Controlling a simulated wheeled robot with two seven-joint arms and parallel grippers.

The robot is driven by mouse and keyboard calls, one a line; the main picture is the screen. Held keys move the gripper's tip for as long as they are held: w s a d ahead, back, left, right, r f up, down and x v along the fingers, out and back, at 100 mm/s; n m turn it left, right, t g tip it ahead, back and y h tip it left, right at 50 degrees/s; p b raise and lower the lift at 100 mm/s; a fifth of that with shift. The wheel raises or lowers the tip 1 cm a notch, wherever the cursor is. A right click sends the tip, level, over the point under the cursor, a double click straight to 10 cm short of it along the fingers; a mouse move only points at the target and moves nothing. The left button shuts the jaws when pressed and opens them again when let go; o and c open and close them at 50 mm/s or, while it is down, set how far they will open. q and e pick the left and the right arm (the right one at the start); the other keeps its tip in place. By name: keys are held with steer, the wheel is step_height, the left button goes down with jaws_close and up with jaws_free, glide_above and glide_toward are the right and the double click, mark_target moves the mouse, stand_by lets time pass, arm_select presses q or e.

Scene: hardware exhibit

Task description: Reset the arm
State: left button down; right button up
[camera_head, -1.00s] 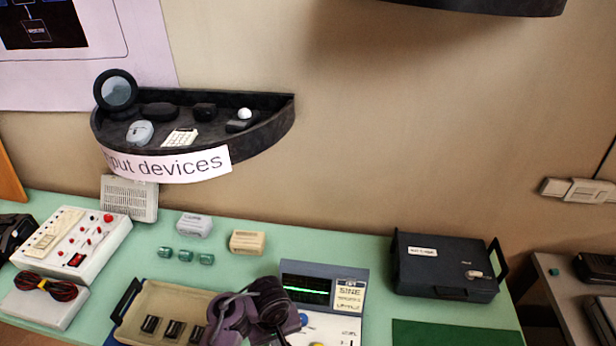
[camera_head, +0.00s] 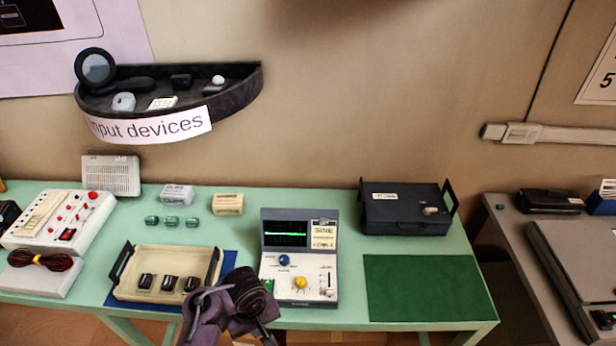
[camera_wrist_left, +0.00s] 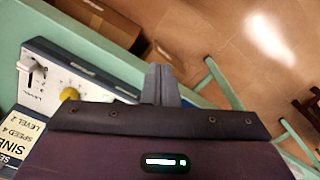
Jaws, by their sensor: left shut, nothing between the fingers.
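My left gripper (camera_wrist_left: 160,84) is shut and empty; its fingertips meet in the left wrist view, over the table's front edge and the floor. In the head view my purple and black left arm (camera_head: 232,304) stands at the bottom, in front of the table's front edge, between the beige tray and the signal generator. It covers the tray's lower right corner area. The arm's fingertips are hard to make out in the head view. My right gripper is in neither view.
The green table (camera_head: 340,232) carries a beige tray (camera_head: 180,259) with black parts, a signal generator (camera_head: 298,290), a dark case (camera_head: 400,214) and a green mat (camera_head: 425,288). A half-round shelf (camera_head: 230,97) hangs above. A grey table (camera_head: 520,228) stands at right.

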arm_select(q)
steer(key=s+d+f+m+h+b, duration=0.15)
steer(key=s+f+b, duration=0.3)
steer(key=f, duration=0.95)
steer(key=s+f+m+h+b, duration=0.1)
steer(key=s+f+m+b, duration=0.35)
steer(key=f, duration=1.05)
steer(key=s+a+f+m+y+b, duration=0.1)
steer(key=s+a+f+b, duration=0.1)
steer(key=s+a+f, duration=0.4)
steer(key=s+a+f+m+t+y+b, duration=0.1)
steer(key=s+a+f+b, duration=0.2)
steer(key=s+a+f, duration=0.4)
steer(key=s+f, duration=0.6)
steer(key=s, duration=0.2)
steer(key=shift+f, duration=0.25)
steer(key=shift+d+y, duration=0.1)
steer(key=shift+y, duration=0.15)
